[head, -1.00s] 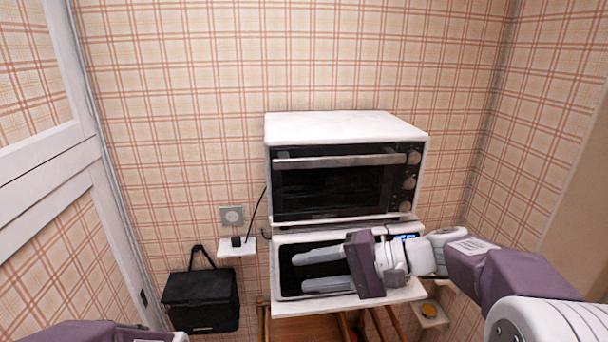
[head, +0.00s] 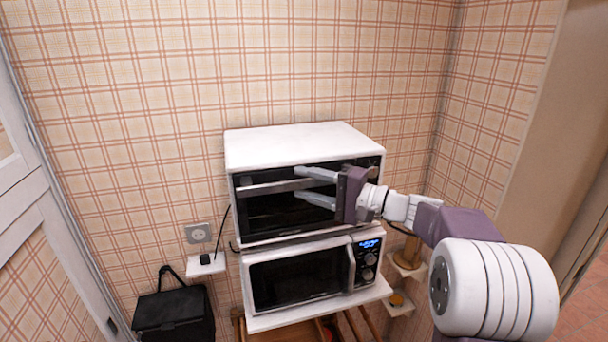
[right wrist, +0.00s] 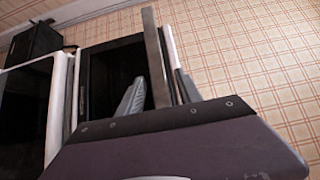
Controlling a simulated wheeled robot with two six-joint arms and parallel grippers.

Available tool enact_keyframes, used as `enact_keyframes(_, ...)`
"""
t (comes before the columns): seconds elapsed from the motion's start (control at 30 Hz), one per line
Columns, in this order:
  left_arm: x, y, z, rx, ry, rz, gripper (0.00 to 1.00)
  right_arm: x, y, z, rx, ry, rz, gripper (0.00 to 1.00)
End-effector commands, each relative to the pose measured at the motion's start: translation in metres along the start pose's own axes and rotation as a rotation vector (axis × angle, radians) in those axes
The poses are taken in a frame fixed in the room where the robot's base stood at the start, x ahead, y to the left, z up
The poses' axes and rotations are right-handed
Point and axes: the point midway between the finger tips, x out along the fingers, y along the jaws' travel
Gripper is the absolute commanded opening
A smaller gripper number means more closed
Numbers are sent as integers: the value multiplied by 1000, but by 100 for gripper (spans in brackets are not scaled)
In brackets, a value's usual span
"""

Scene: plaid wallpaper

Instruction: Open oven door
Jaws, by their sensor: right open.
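The oven (head: 300,145) is a white box with a dark glass door (head: 268,218) and a silver bar handle (head: 262,188) across the door's top. The door looks shut. My right gripper (head: 297,184) is open in front of the door, one finger above the handle and one below it. In the right wrist view, the handle (right wrist: 152,45) runs between the two spread fingers (right wrist: 157,78); I cannot tell whether either touches it. The gripper and wrist hide the right part of the handle and the oven's knobs. My left gripper is out of view.
A white microwave (head: 300,278) stands directly under the oven on a white shelf (head: 320,309). A black bag (head: 175,315) is at lower left, below a socket (head: 198,233) and a small shelf. Plaid walls stand behind and to the right.

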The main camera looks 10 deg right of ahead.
Motion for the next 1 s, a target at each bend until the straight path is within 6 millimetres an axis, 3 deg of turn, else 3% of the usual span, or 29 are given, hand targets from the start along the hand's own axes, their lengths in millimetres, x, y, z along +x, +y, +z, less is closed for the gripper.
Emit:
enact_keyframes(0.3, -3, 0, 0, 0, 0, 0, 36, 7, 1, 0, -1, 0, 0, 42)
enact_keyframes(0.47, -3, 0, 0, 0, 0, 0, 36, 6, 1, 0, -1, 0, 0, 0)
enact_keyframes(1.0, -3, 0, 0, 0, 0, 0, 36, 6, 1, 0, -1, 1, 1, 0)
